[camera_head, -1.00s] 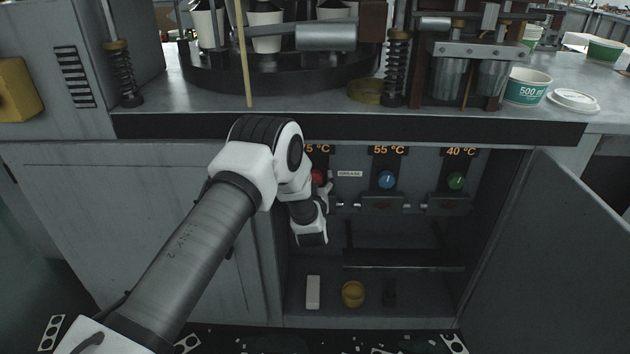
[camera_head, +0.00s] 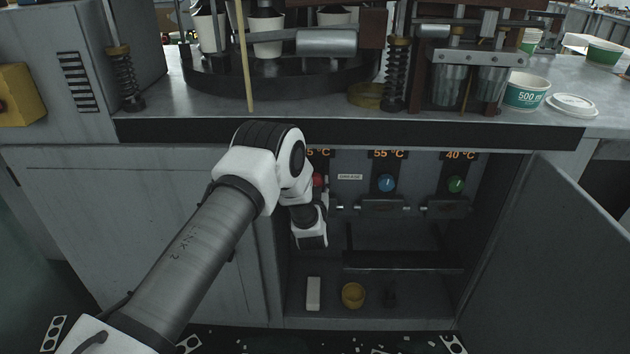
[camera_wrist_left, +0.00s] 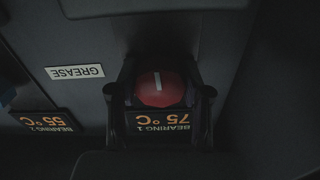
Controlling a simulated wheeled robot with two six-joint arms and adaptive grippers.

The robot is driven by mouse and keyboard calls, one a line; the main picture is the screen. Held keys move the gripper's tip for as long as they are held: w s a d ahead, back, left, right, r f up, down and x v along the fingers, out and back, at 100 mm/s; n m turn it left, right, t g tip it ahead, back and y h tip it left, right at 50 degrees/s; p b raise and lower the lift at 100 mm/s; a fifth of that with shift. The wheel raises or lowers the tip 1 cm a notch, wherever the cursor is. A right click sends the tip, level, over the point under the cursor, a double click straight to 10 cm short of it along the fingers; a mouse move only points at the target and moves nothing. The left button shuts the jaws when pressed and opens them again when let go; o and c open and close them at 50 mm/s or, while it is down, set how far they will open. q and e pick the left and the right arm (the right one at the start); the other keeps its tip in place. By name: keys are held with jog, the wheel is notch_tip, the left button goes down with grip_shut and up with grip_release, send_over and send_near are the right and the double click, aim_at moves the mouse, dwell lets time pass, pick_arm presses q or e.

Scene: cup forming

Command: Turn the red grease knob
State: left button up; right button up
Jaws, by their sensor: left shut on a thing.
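The red grease knob (camera_head: 318,180) sits in the open cabinet under the left temperature display, partly hidden behind my left wrist in the head view. In the left wrist view the red knob (camera_wrist_left: 160,88) faces the camera with a white mark on it, close to upright in that picture. My left gripper (camera_wrist_left: 160,108) has a finger on each side of the knob and is shut on it. A "GREASE" label (camera_wrist_left: 75,72) and a display reading "BEARING 1 75 °C" (camera_wrist_left: 163,121) are beside it, upside down. My right gripper is not in view.
A blue knob (camera_head: 387,183) and a green knob (camera_head: 455,184) are to the right on the same panel. The open cabinet door (camera_head: 560,255) stands at the right. A yellow cup (camera_head: 353,294) and a white block (camera_head: 313,293) stand on the cabinet floor.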

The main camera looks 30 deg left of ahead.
pick_arm(q)
jog(key=m+p, duration=0.2)
jog(key=m, duration=0.3)
jog(key=shift+r, duration=0.1)
jog(key=shift+m, duration=0.3)
jog(key=o, duration=1.2)
jog(key=shift+c, duration=0.2)
jog(key=shift+s, duration=0.1)
jog(key=v, duration=1.1)
jog(key=shift+s+d, duration=0.3)
